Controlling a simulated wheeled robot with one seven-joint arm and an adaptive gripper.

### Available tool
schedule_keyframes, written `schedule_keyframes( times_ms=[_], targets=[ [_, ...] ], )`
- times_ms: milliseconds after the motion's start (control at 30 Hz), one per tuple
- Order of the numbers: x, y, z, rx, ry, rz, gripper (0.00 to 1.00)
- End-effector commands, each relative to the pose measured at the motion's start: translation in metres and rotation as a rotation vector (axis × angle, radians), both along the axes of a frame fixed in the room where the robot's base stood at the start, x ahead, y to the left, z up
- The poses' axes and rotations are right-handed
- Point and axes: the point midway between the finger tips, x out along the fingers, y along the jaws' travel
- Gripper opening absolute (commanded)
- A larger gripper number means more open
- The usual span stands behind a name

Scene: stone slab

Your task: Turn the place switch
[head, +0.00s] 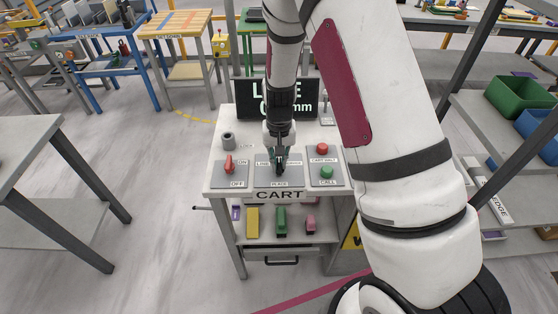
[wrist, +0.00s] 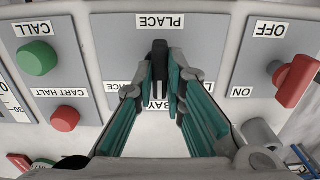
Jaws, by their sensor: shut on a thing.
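The place switch (wrist: 159,55) is a black knob on a grey panel (wrist: 115,32) labelled PLACE, seen in the middle of the wrist view. My gripper (wrist: 161,72) is over this panel with its teal-lined fingers on either side of the knob, shut on it. In the head view my gripper (head: 281,168) points down at the middle panel (head: 264,181) of the cart top, and it hides most of the knob. Other label text on the panel is partly hidden by the fingers.
A red ON/OFF switch (head: 229,164) stands left of the place panel in the head view. A red CART HALT button (head: 322,149) and a green CALL button (head: 326,172) stand to its right. A black display (head: 309,99) rises behind.

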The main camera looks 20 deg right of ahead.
Motion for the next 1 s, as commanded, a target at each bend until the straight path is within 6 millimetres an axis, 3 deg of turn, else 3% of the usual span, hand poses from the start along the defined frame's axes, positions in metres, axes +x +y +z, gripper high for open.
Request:
schedule_keyframes(
  times_ms=[33, 100, 533, 1000],
  targets=[
    [0.0, 0.0, 0.0, 0.0, 0.0, 0.0, 0.16],
    [0.0, 0.0, 0.0, 0.0, 0.0, 0.0, 0.32],
    [0.001, 0.0, 0.009, 0.0, -0.002, 0.002, 0.32],
    [0.001, 0.0, 0.095, 0.001, -0.003, 0.001, 0.32]
  ],
)
